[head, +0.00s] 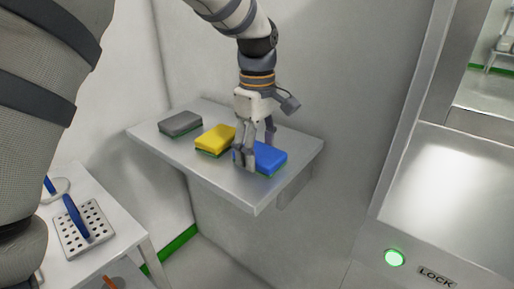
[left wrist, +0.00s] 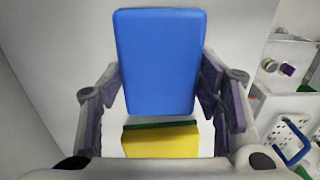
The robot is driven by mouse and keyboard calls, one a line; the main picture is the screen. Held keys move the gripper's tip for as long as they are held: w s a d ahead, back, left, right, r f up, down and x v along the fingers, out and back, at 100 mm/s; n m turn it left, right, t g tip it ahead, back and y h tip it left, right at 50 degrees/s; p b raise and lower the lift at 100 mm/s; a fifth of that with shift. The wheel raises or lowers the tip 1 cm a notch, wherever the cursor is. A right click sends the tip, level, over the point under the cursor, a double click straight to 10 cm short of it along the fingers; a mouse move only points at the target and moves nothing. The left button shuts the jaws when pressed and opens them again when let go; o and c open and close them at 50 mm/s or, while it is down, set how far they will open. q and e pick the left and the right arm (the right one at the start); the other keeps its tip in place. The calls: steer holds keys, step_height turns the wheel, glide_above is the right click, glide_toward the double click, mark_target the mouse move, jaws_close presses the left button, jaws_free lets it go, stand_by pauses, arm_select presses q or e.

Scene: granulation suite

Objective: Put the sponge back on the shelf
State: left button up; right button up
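The blue sponge (head: 269,159) with a green underside is at the right part of the grey shelf (head: 222,182). My left gripper (head: 256,153) points down over it, with one finger on each side. In the left wrist view the blue sponge (left wrist: 160,60) fills the gap between the finger pads, which press against its side edges. It sits at or very close to the shelf top; contact underneath is hidden. The yellow sponge (head: 216,138) lies just left of it, also in the left wrist view (left wrist: 160,144). My right gripper is not in view.
A grey sponge (head: 181,123) lies at the shelf's left end. A white table (head: 129,229) with a perforated tray and blue handle stands lower left. A steel machine with a green light (head: 394,257) is at the right. The shelf's front is bare.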

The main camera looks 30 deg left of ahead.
mark_target(257, 151)
arm_select(q)
steer(key=o, duration=0.3)
steer(key=shift+s+a+r, duration=0.1)
steer(key=shift+s, duration=0.1)
step_height(257, 151, up, 12)
stand_by(0.5)
